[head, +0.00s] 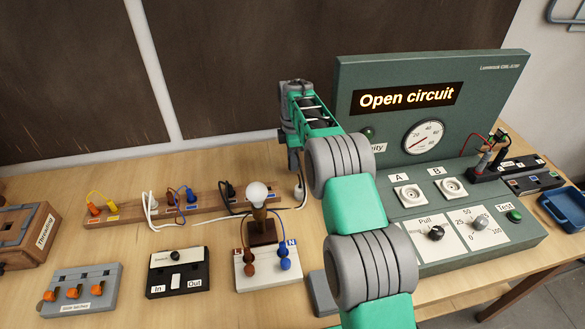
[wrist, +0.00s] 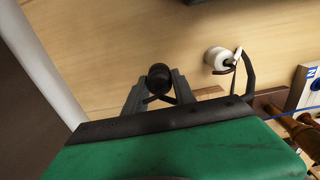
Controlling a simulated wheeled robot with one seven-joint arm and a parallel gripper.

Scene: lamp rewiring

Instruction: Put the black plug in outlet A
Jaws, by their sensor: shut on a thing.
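My gripper (wrist: 158,92) is shut on a black round plug (wrist: 158,76) in the wrist view. In the head view my arm hides most of the gripper, which is above the table left of the green panel. Outlet A (head: 408,195) is a white square socket on the sloping front of the green panel, to the right of my arm. Nothing is seen plugged into it. Outlet B (head: 452,188) is the like socket to its right.
A white round piece (wrist: 218,60) lies on the table near the gripper. A lamp (head: 258,195) with a bulb and a wooden cable rack (head: 130,213) are to the left. The green panel (head: 490,75) reads "Open circuit". A blue tray (head: 563,210) sits at the right edge.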

